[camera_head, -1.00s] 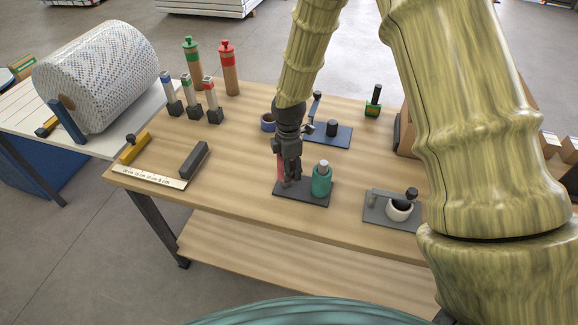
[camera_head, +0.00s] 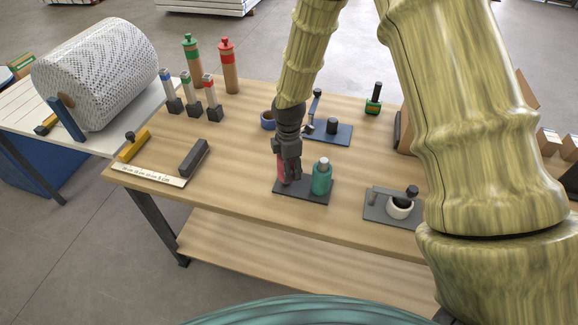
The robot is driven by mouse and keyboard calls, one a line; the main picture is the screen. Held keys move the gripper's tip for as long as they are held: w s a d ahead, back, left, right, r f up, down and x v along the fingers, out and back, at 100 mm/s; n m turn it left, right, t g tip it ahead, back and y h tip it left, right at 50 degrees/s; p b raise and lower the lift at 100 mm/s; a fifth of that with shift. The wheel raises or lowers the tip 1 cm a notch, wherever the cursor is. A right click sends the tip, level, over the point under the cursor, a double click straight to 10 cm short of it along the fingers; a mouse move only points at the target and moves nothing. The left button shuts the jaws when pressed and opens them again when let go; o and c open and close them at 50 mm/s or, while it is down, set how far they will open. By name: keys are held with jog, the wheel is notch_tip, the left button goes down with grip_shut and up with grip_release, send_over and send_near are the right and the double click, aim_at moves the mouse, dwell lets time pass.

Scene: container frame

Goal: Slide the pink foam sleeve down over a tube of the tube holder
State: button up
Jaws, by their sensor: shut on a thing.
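The tube holder is a dark flat base (camera_head: 316,198) near the front of the wooden table. A teal sleeve (camera_head: 322,180) with a pale tube top showing above it stands upright on its right side. The pink foam sleeve (camera_head: 281,168) is at the left side of the base, beside the teal one and partly hidden by my gripper (camera_head: 289,178). My gripper points down and is shut on the pink sleeve. Any tube beneath or inside the pink sleeve is hidden, and I cannot tell how far down the sleeve sits.
A white cup fixture (camera_head: 399,208) stands to the right. A blue plate with a lever (camera_head: 330,133) and a blue ring (camera_head: 268,120) lie behind. A dark block (camera_head: 194,158) and a ruler strip (camera_head: 150,176) lie left.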

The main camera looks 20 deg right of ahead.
jog(key=shift+f, duration=0.4)
jog(key=o, duration=0.9)
jog(key=shift+c, duration=0.2)
jog(key=o, duration=0.4)
jog(key=shift+o, duration=0.2)
jog(key=shift+r, duration=0.15)
jog(key=shift+r+p, duration=2.45)
jog(key=shift+r, duration=0.95)
